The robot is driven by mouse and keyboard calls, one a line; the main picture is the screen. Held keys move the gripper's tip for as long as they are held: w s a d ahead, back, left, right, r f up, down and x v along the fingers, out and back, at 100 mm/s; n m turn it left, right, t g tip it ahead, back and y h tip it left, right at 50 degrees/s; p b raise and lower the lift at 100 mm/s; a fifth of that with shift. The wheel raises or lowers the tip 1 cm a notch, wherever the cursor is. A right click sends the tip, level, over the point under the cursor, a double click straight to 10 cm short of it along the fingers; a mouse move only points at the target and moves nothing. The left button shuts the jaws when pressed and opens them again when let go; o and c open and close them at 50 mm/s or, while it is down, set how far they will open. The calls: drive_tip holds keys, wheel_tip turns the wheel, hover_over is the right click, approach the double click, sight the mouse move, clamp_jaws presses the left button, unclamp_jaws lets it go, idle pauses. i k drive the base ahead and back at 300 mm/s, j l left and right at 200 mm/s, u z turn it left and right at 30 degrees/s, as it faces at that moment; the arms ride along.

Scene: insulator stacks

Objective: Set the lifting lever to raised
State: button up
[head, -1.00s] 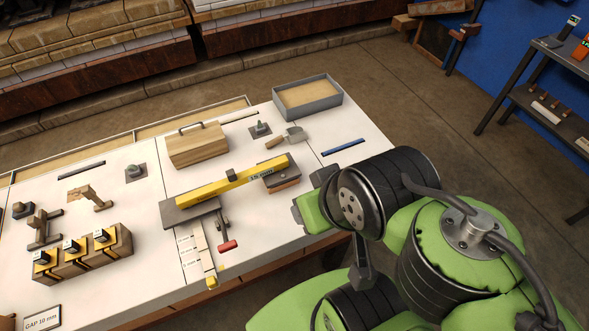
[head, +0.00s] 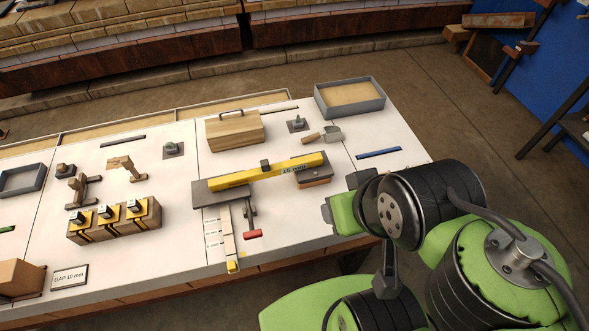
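The lifting lever appears to be the dark metal lever with a red grip (head: 252,234). It is at the front edge of the white table, below a yellow bar (head: 240,178) marked in mm. Its red grip points toward the near side and looks low, close to the table top. My green and black arm stands to the right, its nearest green part over the table's front right, apart from the lever. I cannot make out the fingers of my gripper.
The yellow bar spans a grey slab (head: 207,195) and a block (head: 315,180). A pale wooden strip (head: 227,230) lies left of the lever. Floor beyond the table is clear.

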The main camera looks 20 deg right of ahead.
sight(253, 234)
drive_tip(key=j+u, duration=0.25)
drive_tip(key=u, duration=0.15)
drive_tip(key=i+j+u, duration=0.15)
drive_tip(key=u, duration=0.2)
drive_tip(key=i+j+u, duration=0.15)
drive_tip(key=j+u, duration=0.25)
drive_tip(key=l, duration=0.1)
